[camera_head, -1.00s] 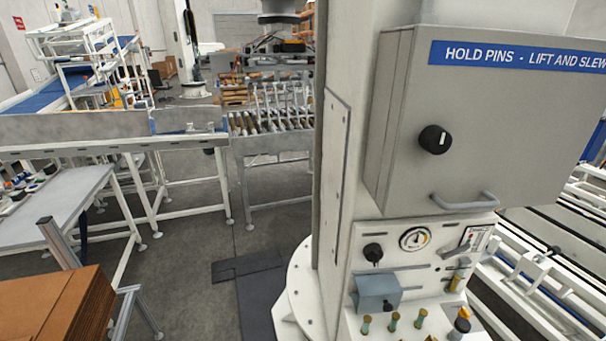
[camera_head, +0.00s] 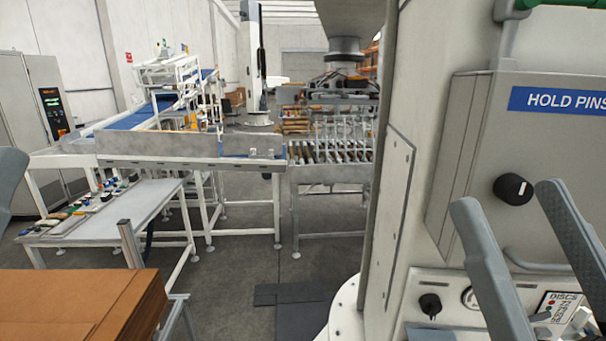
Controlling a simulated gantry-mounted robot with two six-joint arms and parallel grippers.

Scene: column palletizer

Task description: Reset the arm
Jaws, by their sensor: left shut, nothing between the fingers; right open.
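My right gripper (camera_head: 508,196) is at the right of the head view. Its two grey fingers stand well apart, open and empty, in front of the white column's control panel. My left gripper (camera_head: 9,182) shows only as a grey tip at the left edge. It is shut, with nothing seen in it, and most of it is out of frame. The rest of both arms is hidden or outside the picture.
The white column (camera_head: 422,150) with its grey box (camera_head: 470,160) and knob (camera_head: 513,189) stands close behind my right gripper. Stacked brown cardboard (camera_head: 80,305) is at lower left, before a grey table (camera_head: 120,215). Conveyors (camera_head: 200,160) run behind. Floor between is open.

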